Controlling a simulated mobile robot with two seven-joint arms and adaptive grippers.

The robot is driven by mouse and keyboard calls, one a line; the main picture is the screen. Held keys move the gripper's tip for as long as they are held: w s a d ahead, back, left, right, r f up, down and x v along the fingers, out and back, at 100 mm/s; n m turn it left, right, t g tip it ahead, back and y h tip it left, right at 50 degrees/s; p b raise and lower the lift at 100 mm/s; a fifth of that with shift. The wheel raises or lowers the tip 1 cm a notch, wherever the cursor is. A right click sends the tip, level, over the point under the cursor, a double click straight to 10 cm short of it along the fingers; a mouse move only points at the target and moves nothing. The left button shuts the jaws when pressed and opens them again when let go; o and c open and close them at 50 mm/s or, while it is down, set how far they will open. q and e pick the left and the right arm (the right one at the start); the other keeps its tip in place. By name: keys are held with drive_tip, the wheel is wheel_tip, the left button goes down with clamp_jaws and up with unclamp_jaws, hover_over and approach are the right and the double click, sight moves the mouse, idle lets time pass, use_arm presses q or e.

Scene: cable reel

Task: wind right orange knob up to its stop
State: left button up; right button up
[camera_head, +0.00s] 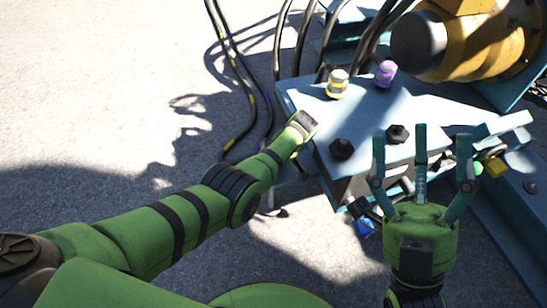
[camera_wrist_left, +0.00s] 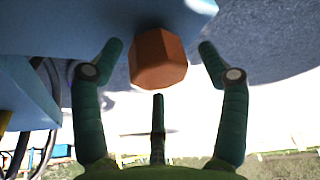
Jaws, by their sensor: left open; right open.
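An orange-brown six-sided knob (camera_wrist_left: 158,60) shows in the left wrist view, just under the edge of a blue surface. My left gripper (camera_wrist_left: 160,50) is open, with fingertips on either side of the knob and a third finger below it. Gaps show between the side fingers and the knob. I cannot tell from these frames whether it is the right one. In the head view my left arm reaches to the left edge of the blue box (camera_head: 360,118); its fingers and the knob are hidden there. My right gripper (camera_head: 421,142) is open and empty, in front of the box.
Two dark hexagonal knobs (camera_head: 342,149) (camera_head: 397,133) stand on the box top. Behind them are a yellow-banded connector (camera_head: 338,83) and a purple one (camera_head: 385,73). Cables (camera_head: 283,40) run at the back, near a large yellow drum (camera_head: 470,45). Open pavement (camera_head: 90,90) lies left.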

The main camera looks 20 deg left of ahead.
use_arm(q)
drive_tip(key=v, duration=0.7)
drive_tip(key=shift+a, duration=0.1)
